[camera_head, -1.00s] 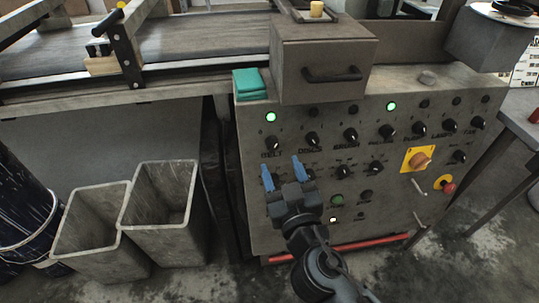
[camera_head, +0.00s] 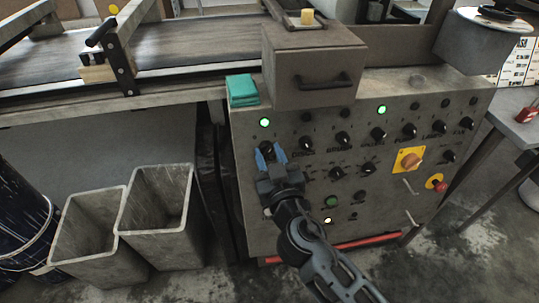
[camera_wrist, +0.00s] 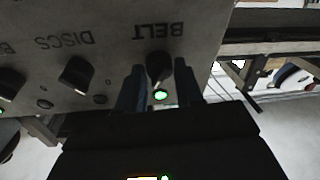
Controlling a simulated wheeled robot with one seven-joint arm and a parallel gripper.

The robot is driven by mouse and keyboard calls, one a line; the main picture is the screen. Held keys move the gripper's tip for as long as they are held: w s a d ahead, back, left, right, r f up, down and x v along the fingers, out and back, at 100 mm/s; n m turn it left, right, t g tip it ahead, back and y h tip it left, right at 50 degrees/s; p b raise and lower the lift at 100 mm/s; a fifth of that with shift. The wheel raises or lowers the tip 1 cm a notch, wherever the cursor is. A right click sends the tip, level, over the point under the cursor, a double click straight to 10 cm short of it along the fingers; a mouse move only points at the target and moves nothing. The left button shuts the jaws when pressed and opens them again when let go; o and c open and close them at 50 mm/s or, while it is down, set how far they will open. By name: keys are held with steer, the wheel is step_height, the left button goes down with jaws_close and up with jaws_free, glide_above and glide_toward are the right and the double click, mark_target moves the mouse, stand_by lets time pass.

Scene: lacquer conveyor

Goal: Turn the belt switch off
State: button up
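The belt switch (camera_head: 266,147) is a black knob at the upper left of the grey control panel. In the wrist view the BELT knob (camera_wrist: 158,66) sits upside down under its label. A green lamp by it (camera_head: 265,122) is lit, and it also glows in the wrist view (camera_wrist: 161,95). My gripper (camera_head: 270,156) is at the knob, one blue finger on each side. The fingers partly hide the knob in the head view.
The DISCS knob (camera_head: 306,143) is just to the right, with several more knobs beyond. A drawer box (camera_head: 312,78) and a teal cloth (camera_head: 242,90) are above. A yellow-plated switch (camera_head: 409,160) and red stop button (camera_head: 438,185) are further right. Two grey bins (camera_head: 157,215) stand left.

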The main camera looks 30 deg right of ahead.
steer(key=c, duration=0.6)
steer(key=shift+n, duration=0.3)
steer(key=n+y+p, duration=0.1)
steer(key=n+p, duration=0.1)
steer(key=n, duration=0.2)
steer(key=shift+r+p, duration=0.2)
steer(key=shift+p, duration=0.1)
steer(key=n+p, duration=0.2)
steer(key=n, duration=0.1)
steer(key=shift+r+g+y, duration=0.1)
steer(key=shift+g+y, duration=0.2)
steer(key=shift+g, duration=0.1)
steer(key=n+p, duration=0.3)
steer(key=shift+p, duration=0.3)
steer(key=shift+n+g+y+p, duration=0.35)
steer(key=shift+n+p, duration=0.45)
steer(key=shift+n, duration=0.3)
steer(key=shift+f, duration=0.2)
